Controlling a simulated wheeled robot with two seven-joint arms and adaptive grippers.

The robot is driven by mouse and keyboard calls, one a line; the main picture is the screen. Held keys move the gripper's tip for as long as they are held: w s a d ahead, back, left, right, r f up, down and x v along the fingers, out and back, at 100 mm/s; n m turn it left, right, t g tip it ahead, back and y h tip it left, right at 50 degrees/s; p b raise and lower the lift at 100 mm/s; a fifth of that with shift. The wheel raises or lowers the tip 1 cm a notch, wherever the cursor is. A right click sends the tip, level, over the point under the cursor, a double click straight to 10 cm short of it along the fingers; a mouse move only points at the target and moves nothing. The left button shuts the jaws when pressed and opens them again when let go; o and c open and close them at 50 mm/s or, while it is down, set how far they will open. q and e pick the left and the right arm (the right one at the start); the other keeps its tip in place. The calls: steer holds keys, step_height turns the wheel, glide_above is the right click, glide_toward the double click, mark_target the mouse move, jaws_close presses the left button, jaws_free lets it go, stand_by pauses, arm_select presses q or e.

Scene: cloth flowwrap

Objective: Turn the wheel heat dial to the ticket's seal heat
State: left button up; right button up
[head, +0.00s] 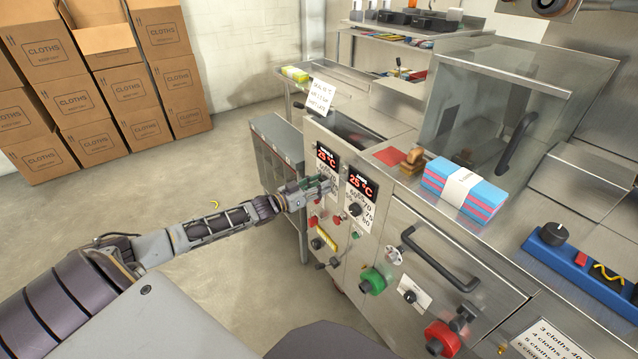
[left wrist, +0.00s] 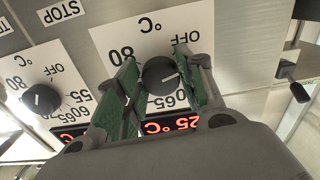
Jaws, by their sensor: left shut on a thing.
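My left gripper (head: 328,185) is at the left heat dial on the machine's front panel and covers most of it. In the left wrist view, the green-padded fingers (left wrist: 160,85) are shut on the black dial (left wrist: 160,76), one on each side. Its pale pointer mark faces right, near the OFF side of the scale. The display by it (left wrist: 172,126) reads 25 °C. A second dial (head: 355,209) is free, under another display (head: 360,184) reading 25 °C. The ticket (head: 322,95) stands above the panel; its small print is hard to read. My right gripper is out of view.
Red and green knobs (head: 372,281) and a drawer handle (head: 437,262) sit lower on the panel. A wrapped cloth stack (head: 464,187) lies on the machine top. Cardboard boxes (head: 84,103) stand at the far left. The floor between is mostly clear.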

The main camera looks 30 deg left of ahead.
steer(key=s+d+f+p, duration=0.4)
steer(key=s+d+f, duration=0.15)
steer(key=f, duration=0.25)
arm_select(q)
steer(key=shift+r+m+b, duration=0.1)
steer(key=shift+m+b, duration=1.15)
steer(key=shift+m, duration=9.85)
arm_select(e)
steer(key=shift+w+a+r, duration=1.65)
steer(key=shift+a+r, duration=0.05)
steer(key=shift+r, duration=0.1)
arm_select(q)
steer(key=o, duration=1)
steer(key=shift+a, duration=0.1)
